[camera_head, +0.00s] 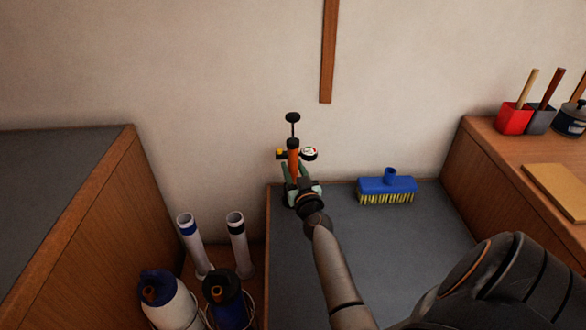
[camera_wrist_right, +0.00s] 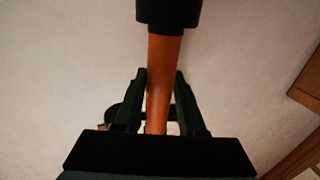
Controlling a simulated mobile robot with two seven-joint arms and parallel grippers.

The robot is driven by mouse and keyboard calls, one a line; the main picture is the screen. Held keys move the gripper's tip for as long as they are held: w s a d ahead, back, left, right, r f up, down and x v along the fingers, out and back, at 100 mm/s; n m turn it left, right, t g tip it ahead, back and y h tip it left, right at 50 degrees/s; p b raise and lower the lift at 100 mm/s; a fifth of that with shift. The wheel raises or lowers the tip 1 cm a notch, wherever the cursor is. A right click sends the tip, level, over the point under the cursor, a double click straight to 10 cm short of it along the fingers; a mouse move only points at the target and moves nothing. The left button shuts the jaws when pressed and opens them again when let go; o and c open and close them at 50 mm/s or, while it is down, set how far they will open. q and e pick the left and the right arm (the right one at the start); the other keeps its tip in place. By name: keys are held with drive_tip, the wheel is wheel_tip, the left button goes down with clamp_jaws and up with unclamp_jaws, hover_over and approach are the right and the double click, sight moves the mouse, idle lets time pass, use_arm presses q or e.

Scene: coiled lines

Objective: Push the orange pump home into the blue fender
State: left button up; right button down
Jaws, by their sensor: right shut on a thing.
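The orange pump (camera_head: 293,158) is upright in my right gripper (camera_head: 292,174), above the back left of the grey worktop. It has a black handle on top, with a round gauge and a yellow part at its sides. In the right wrist view the orange barrel (camera_wrist_right: 163,75) runs between the two dark fingers, which are shut on it. A dark blue fender with a black top (camera_head: 228,312) stands in a wire holder at the lower left, well apart from the pump. An orange part shows at its top. My left gripper is out of view.
A white fender with a dark blue top (camera_head: 172,308) stands left of the blue one. Two white tubes (camera_head: 238,245) rise behind them. A blue brush (camera_head: 386,186) lies on the grey worktop (camera_head: 400,235). Raised wooden cabinets (camera_head: 85,235) flank both sides.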

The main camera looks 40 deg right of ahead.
sight(294, 154)
drive_tip(key=shift+r, duration=0.3)
use_arm(q)
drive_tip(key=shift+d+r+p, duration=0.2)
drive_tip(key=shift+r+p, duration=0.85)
drive_tip(key=shift+p, duration=0.4)
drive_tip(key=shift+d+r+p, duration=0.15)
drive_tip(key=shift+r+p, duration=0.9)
drive_tip(key=shift+p, duration=0.4)
use_arm(e)
drive_tip(key=shift+r, duration=2.65)
